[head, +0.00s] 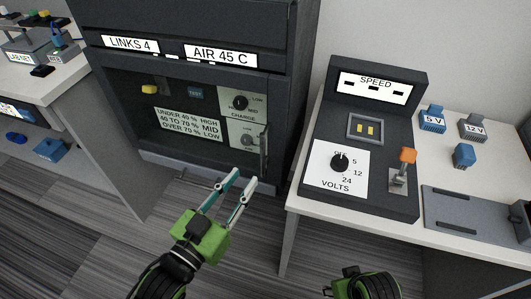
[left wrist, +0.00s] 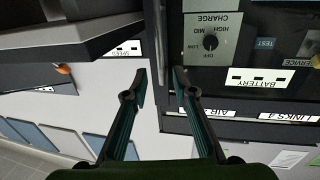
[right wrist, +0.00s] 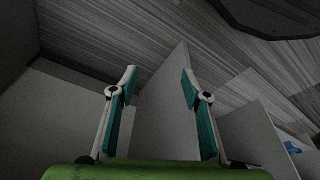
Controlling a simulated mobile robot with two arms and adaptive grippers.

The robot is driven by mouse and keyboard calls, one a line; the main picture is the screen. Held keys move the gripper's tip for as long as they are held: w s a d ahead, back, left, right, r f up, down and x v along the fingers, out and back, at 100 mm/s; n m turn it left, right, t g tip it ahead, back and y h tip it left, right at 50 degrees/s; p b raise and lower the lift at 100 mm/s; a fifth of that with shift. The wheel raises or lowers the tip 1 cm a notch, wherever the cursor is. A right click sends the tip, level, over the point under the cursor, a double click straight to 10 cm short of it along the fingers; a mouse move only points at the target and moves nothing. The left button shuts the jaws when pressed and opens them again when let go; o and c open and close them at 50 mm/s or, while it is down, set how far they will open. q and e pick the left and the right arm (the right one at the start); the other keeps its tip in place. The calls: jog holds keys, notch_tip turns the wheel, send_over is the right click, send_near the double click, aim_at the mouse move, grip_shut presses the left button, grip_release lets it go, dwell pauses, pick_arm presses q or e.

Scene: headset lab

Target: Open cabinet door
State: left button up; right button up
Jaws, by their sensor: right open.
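The dark cabinet (head: 190,74) stands at the back centre. Its front has a recessed-looking, window-like area with a label, a charge dial (head: 239,102) and a yellow part behind or on it. A thin upright bar, seemingly the door handle (head: 264,150), is at the front's right edge. My left gripper (head: 245,177) is open, just below and left of this bar in the head view. In the left wrist view a dark upright strip shows between its fingers; I cannot tell whether they touch it. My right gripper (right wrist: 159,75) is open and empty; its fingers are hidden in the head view.
A white table (head: 300,205) on the right holds a speed and volts console (head: 365,130), blue and grey blocks and a grey tray (head: 470,215). Another white bench (head: 75,85) stands left. Carpeted floor is clear between them.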

aim_at(261, 155)
pick_arm(q)
jog(key=b+x, duration=0.1)
jog(key=x, duration=0.9)
jog(key=shift+w+d+f, duration=0.1)
jog(key=shift+w+d, duration=0.05)
jog(key=shift+w, duration=0.1)
pick_arm(e)
jog(key=v, duration=0.4)
jog(key=shift+w+r, duration=0.2)
jog(key=shift+w, duration=0.1)
pick_arm(q)
grip_shut()
